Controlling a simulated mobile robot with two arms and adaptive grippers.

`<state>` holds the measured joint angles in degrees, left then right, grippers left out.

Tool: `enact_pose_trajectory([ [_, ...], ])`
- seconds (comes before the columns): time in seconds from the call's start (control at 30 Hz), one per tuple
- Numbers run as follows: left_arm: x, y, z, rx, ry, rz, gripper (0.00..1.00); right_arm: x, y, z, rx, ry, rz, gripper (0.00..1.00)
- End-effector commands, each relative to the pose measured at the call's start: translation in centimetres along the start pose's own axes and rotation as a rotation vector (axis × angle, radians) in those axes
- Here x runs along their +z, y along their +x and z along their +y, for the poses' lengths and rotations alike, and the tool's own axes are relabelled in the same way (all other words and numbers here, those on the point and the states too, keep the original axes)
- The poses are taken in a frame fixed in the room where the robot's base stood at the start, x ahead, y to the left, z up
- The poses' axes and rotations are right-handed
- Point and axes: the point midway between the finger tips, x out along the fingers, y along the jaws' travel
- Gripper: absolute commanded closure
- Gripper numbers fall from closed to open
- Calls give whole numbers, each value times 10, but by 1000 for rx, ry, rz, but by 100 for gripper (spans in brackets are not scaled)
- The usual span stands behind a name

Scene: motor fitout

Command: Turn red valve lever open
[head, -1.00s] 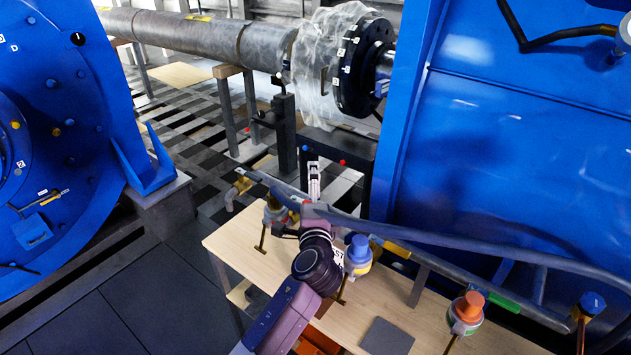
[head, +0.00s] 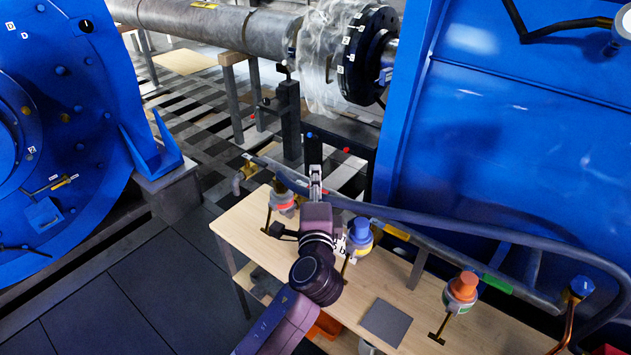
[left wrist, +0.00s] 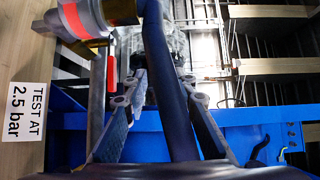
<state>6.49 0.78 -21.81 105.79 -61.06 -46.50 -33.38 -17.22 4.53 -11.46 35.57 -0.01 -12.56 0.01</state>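The red valve lever (left wrist: 111,73) shows in the left wrist view as a narrow red strip beside a pipe, left of my fingers and apart from them. Contact with the hose is unclear. My right gripper is not in view.
A wooden bench (head: 250,235) bears a red-banded fitting (head: 281,199), a blue-capped one (head: 360,236) and an orange-capped one (head: 463,287). The pipe and hose (head: 420,225) run along its back edge. A large blue housing (head: 510,150) stands behind. A test sign (left wrist: 27,110) is close by.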

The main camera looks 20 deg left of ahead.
Motion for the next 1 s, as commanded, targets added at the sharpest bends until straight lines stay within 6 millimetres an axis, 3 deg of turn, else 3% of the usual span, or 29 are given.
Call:
enact_pose_trajectory([
  [0.13, 1, 1, 3, 4, 2, -3, 75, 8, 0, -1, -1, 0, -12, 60],
  [0.3, 2, 1, 4, 5, 3, -3, 75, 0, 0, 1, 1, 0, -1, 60],
  [0.43, 5, 0, 10, 8, 7, 8, 88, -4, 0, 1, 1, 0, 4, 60],
  [0.57, 21, -4, 36, 12, 22, 83, 100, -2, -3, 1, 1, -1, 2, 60],
  [0.7, 47, -24, 68, 6, 29, 233, 100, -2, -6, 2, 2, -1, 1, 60],
  [0.8, 63, -45, 82, -5, 27, 348, 100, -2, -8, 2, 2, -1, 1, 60],
  [1.0, 82, -83, 87, -30, 9, 520, 100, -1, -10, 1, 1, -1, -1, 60],
])
